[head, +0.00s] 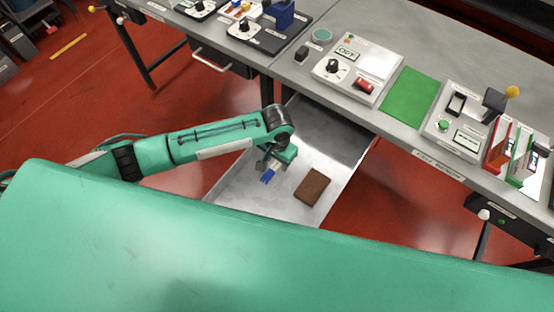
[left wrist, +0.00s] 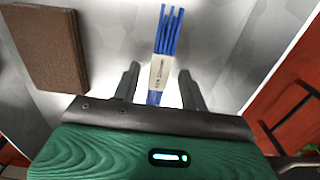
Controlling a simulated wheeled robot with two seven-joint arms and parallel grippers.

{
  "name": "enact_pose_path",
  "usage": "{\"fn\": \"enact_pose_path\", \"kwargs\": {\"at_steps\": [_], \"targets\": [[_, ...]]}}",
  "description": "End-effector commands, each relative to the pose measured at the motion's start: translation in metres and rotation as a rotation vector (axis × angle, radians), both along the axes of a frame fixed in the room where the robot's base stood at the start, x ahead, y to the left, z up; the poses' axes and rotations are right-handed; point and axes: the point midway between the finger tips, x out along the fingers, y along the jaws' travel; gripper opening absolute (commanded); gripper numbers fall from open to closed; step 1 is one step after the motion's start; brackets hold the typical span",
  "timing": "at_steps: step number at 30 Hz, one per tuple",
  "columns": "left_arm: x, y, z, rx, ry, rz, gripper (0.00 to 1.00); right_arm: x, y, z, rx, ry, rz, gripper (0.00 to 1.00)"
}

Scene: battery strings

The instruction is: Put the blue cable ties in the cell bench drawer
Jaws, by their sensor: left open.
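The blue cable ties (head: 268,176) are a bundle with a pale paper band, inside the open bench drawer (head: 237,191). In the left wrist view the blue cable ties (left wrist: 168,35) lie with their banded end between the two fingers. My left gripper (head: 269,167) is over the drawer at the bundle. In the left wrist view the left gripper (left wrist: 160,85) is open, with a finger on each side of the bundle and gaps showing. I cannot tell how high the bundle is above the drawer floor. My right gripper is not in view.
A brown block (head: 312,187) lies in the drawer right of the bundle; it also shows in the left wrist view (left wrist: 48,45). The bench top (head: 298,76) above carries a control box (head: 357,70) and a green mat (head: 409,101). A closed drawer (head: 222,57) is at left.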

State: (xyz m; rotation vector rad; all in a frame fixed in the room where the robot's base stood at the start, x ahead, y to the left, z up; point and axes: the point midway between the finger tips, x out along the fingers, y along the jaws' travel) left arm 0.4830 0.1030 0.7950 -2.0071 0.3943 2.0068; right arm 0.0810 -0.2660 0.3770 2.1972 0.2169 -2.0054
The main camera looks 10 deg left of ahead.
Motion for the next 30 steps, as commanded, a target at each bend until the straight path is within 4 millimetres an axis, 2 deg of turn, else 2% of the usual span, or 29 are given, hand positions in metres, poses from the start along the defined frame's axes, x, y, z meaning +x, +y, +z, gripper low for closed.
{"fn": "enact_pose_path", "kwargs": {"at_steps": [5,12,16,21,30], "targets": [[0.001,0.000,0.029,-0.003,-0.004,-0.002,0.44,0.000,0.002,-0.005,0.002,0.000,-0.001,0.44],[0.001,-0.001,0.081,-0.003,-0.004,-0.001,0.44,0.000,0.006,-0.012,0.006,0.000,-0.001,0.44],[0.001,-0.001,0.102,-0.003,-0.002,-0.001,0.44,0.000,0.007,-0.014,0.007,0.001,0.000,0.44],[0.001,-0.001,0.116,-0.003,-0.001,0.000,0.44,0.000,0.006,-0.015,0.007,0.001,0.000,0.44],[0.000,-0.001,0.118,-0.002,0.000,0.000,0.44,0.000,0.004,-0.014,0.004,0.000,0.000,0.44]]}}
